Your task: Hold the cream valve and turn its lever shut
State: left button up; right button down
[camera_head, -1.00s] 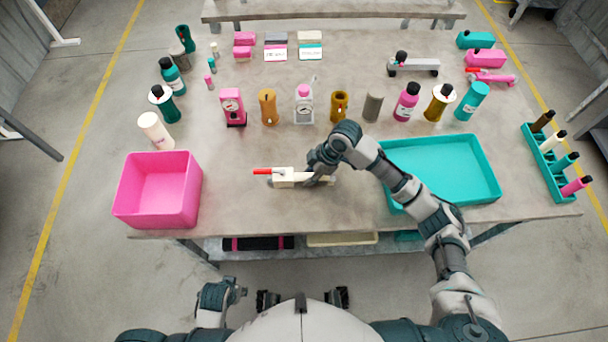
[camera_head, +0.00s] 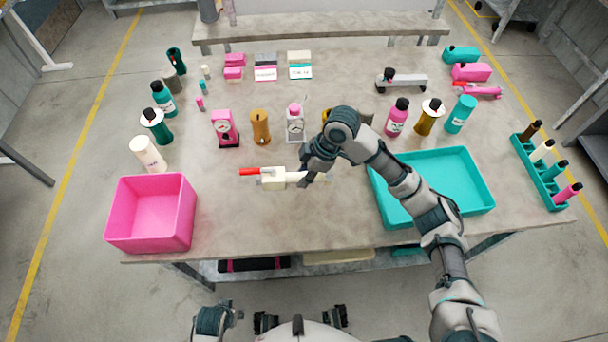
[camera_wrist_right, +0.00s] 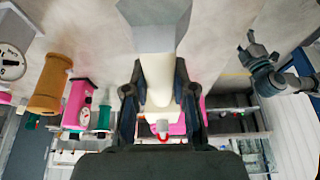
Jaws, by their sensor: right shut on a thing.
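The cream valve (camera_head: 272,179) lies level in front of my right gripper (camera_head: 309,179) in the head view, over the middle of the table. Its red lever (camera_head: 251,171) points left, in line with the body. My right gripper is shut on the valve's right end. In the right wrist view the cream pipe (camera_wrist_right: 157,75) sits between the two dark fingers (camera_wrist_right: 158,105). Whether the valve touches the table is unclear. My left gripper (camera_head: 230,315) is empty and low, in front of the table's near edge; its fingers are too small to judge.
A pink bin (camera_head: 150,243) stands at the table's left front. A teal tray (camera_head: 478,206) lies right, beneath my right forearm. Bottles and pumps, including a pink pump (camera_head: 225,128) and an orange cylinder (camera_head: 260,127), stand behind. The table (camera_head: 225,210) left of the valve is clear.

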aim_at(300, 199)
jog(key=shift+f, duration=0.15)
jog(key=shift+f+b, duration=1)
jog(key=shift+f, duration=4)
jog(key=c, duration=0.9)
grip_release()
jog(key=shift+o, duration=0.2)
